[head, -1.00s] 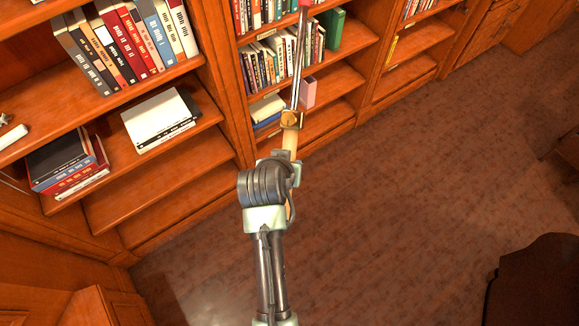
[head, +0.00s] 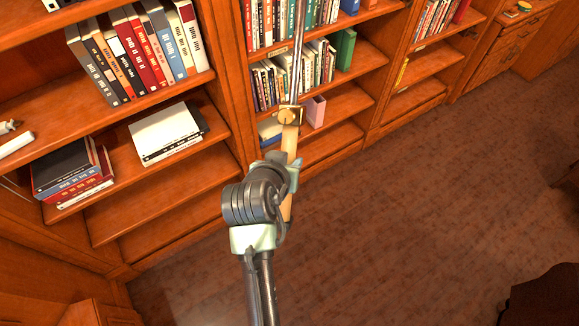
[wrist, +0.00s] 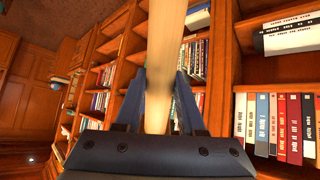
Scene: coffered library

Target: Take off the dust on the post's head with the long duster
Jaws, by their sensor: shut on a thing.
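My gripper (head: 280,168) is shut on the pale wooden handle of the long duster (head: 291,140). The duster points up and away from me. Above the handle are a brass-coloured collar and a thin metal rod that runs out of the top of the head view, so its far end is hidden. In the wrist view, the handle (wrist: 165,40) stands between the two dark fingers of my gripper (wrist: 168,78). I cannot make out the post's head or any dust in either view.
Wooden bookcases with books (head: 135,52) stand along the left and back. Stacked books (head: 70,172) and a white-topped pile (head: 165,135) lie on lower shelves. A pink box (head: 315,111) sits behind the duster. The floor (head: 400,210) at right is open; a dark object (head: 545,300) is at lower right.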

